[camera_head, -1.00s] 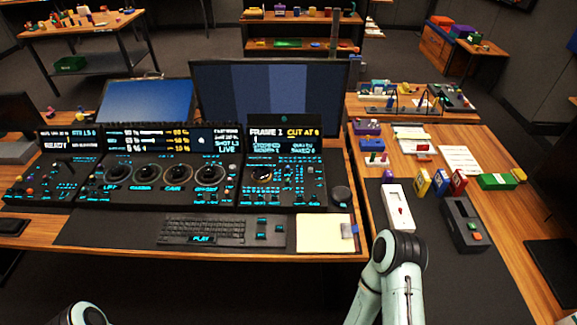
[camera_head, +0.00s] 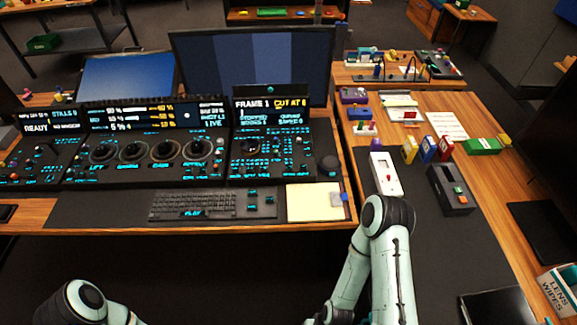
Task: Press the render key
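The control console (camera_head: 150,150) stands on the wooden desk, with dials, small cyan-lit keys and screens. Its right section (camera_head: 264,160) has a ball in a ring and many lit keys, under a screen (camera_head: 271,112) reading "FRAME 1" and "CUT AT 6". A keyboard (camera_head: 192,205) with a lit "PLAY" label lies in front. I cannot pick out the render key; most key labels are too small to read. My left arm shows only at the bottom left and my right arm at the bottom centre-right. Both grippers are out of view.
A paper pad (camera_head: 312,203) lies right of the keyboard, and a dark knob (camera_head: 327,166) stands above it. A large monitor (camera_head: 253,66) stands behind the console. The side table holds a white device (camera_head: 384,174), a black box (camera_head: 452,190) and small coloured boxes (camera_head: 427,149).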

